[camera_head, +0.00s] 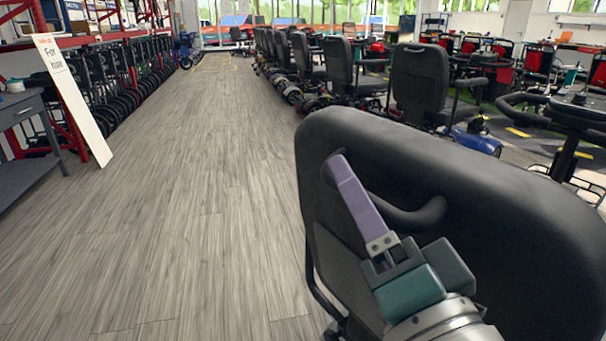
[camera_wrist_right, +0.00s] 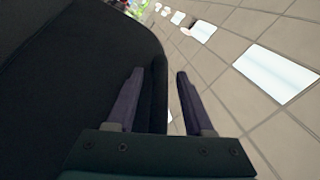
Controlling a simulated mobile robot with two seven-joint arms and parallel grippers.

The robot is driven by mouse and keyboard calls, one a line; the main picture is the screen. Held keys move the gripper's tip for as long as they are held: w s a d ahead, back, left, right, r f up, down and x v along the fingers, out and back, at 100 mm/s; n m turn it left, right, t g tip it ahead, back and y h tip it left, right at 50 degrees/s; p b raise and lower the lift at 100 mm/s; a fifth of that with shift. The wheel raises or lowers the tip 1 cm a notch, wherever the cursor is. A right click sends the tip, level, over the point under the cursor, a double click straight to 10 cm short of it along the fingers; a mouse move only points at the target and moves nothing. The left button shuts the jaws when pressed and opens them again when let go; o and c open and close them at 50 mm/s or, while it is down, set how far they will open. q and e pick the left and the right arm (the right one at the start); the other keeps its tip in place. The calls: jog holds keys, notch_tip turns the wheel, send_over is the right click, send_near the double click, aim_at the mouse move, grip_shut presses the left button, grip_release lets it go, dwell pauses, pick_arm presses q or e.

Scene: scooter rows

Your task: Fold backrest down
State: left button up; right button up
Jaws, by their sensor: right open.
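The black backrest (camera_head: 480,205) of the nearest scooter seat stands upright in the right foreground of the head view. It also fills the left of the right wrist view (camera_wrist_right: 60,75). A curved black handle (camera_head: 408,217) sticks out from its rear face. My right gripper (camera_head: 337,170), with purple fingers, is at the backrest's rear face by the handle's left end. In the right wrist view the handle (camera_wrist_right: 159,92) runs between the two fingers, which stand apart on either side of it. Whether either finger touches it is unclear. My left gripper is out of view.
A row of scooters with black seats (camera_head: 420,85) stretches away behind this seat. A handlebar (camera_head: 570,110) stands at the right. A grey desk (camera_head: 25,110) and a leaning white sign (camera_head: 78,105) are at the left. The wooden floor (camera_head: 190,180) between is clear.

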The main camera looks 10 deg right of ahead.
jog(key=shift+w, duration=0.1)
grip_shut()
dwell(0.4)
dwell(1.0)
